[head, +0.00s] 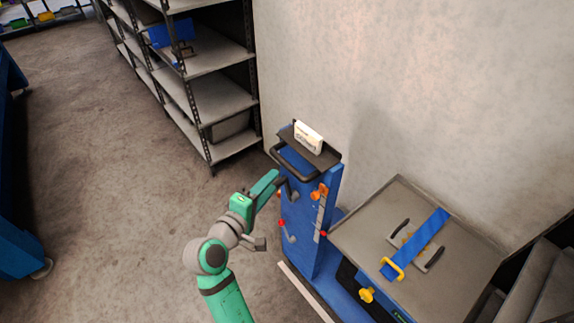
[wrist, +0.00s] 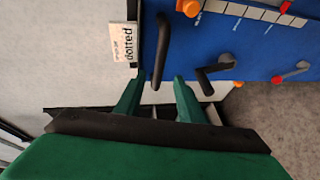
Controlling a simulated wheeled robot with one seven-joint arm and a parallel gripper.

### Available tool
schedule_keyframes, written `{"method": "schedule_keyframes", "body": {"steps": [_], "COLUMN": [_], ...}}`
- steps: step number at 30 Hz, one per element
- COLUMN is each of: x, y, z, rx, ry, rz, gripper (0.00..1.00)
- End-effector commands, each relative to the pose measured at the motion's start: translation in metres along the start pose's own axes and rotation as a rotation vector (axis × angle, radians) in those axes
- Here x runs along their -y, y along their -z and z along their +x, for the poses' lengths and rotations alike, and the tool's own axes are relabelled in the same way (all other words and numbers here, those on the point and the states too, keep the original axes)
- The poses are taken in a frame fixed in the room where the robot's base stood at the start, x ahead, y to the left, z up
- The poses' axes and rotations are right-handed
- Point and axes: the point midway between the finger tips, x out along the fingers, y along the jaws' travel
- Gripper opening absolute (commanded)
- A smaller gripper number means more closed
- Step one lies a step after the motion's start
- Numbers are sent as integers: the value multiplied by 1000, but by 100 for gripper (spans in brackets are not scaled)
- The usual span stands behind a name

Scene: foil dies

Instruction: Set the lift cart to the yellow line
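The lift cart has a blue column (head: 322,237) against the wall and a grey platform (head: 365,225) on its right. The column carries a white scale strip (wrist: 245,11) with an orange marker (head: 316,195) and a red marker (head: 323,233). I cannot make out a yellow line on it. Two levers stick out below the black push handle (wrist: 160,50): an upper lever (wrist: 212,72) by an orange knob, and a lower lever (head: 290,237) by a red knob. My gripper (wrist: 157,85) is open. Its fingers straddle the push handle's end in the wrist view; contact is unclear.
A white card reading "dotted" (head: 308,137) stands on the column's top tray. Metal shelving (head: 215,97) stands behind left. Open floor (head: 110,190) lies to the left.

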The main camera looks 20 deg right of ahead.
Motion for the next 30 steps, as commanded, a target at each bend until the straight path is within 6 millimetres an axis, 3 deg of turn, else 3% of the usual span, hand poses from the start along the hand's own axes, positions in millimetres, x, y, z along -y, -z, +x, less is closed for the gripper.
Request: {"method": "schedule_keyframes", "body": {"steps": [5,18,24,30], "x": [-1,-1,-1,-1], "y": [0,-1,0,0], "z": [17,90,104,107], "rx": [5,4,2,1], "ry": [0,0,0,0], "rz": [-1,0,0,0], "gripper": [36,36,36,36]}}
